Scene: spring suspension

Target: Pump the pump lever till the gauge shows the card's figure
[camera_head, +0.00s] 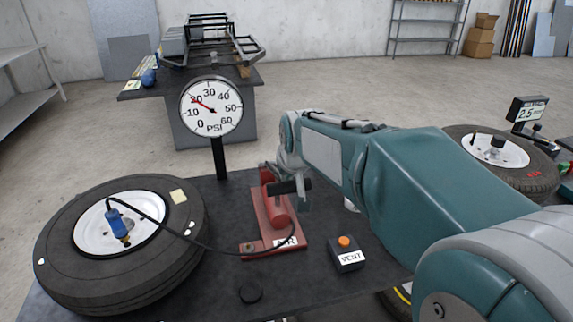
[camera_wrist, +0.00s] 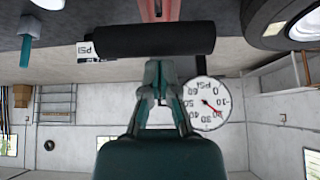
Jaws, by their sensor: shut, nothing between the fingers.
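The red pump (camera_head: 277,212) stands on the dark table, with a label reading AIR at its base. Its lever ends in a black grip (camera_head: 290,187), which lies across the upper part of the wrist view (camera_wrist: 150,40). My gripper (camera_wrist: 159,66) is shut and empty, its fingertips close to the grip; I cannot tell whether they touch. In the head view my arm partly hides it. The round PSI gauge (camera_head: 212,118) stands behind the pump, its red needle just under 20. It also shows upside down in the wrist view (camera_wrist: 205,90). I cannot pick out a readable card.
A tyre (camera_head: 60,215) lies at left, with a blue chuck (camera_head: 115,220) on its wheel and a black hose to the pump. A VENT box (camera_head: 347,258) with an orange button stands right of the pump. Another tyre (camera_head: 525,178) and a small display (camera_head: 528,112) are at right.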

